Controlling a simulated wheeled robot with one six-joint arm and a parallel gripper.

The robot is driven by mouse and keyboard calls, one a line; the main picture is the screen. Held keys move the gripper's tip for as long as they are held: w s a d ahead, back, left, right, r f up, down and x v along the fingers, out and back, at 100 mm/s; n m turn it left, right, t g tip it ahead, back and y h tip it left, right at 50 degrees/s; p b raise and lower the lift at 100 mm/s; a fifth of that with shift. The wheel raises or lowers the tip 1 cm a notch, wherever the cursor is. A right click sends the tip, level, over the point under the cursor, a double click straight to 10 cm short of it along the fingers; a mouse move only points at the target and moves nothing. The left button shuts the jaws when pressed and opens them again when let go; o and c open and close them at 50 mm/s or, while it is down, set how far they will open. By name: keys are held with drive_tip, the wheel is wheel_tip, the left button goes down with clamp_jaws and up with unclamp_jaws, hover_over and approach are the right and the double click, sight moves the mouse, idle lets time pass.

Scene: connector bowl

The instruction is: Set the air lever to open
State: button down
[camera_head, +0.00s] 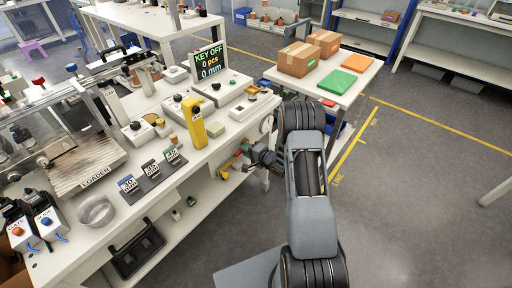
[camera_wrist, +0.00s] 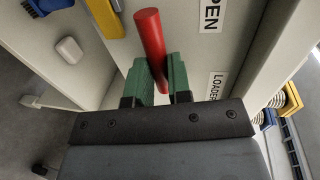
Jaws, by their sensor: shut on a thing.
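The air lever (camera_wrist: 149,32) shows in the wrist view as a red round bar, slightly tilted, beside the side panel of the bench. My gripper (camera_wrist: 160,72) has its green fingers closed on either side of the bar's lower part. In the head view my gripper (camera_head: 256,156) is at the bench's right side, below the top. A small red part of the lever (camera_head: 246,147) shows there; the rest is hard to make out.
The bench top (camera_head: 205,160) carries a yellow bottle-like thing (camera_head: 192,122), a "KEY OFF" display (camera_head: 209,62) and several small devices. A side table (camera_head: 345,98) with cardboard boxes (camera_head: 298,59) stands behind my arm. The floor at right is clear.

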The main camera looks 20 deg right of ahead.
idle(0.5)
drive_tip(key=c, duration=1.1)
unclamp_jaws()
drive_tip(key=shift+o, duration=0.2)
drive_tip(key=shift+d, duration=0.1)
drive_tip(key=p+v, duration=0.1)
drive_tip(key=v, duration=1.2)
drive_tip(key=shift+s+d+r, duration=0.2)
drive_tip(key=shift+s, duration=0.1)
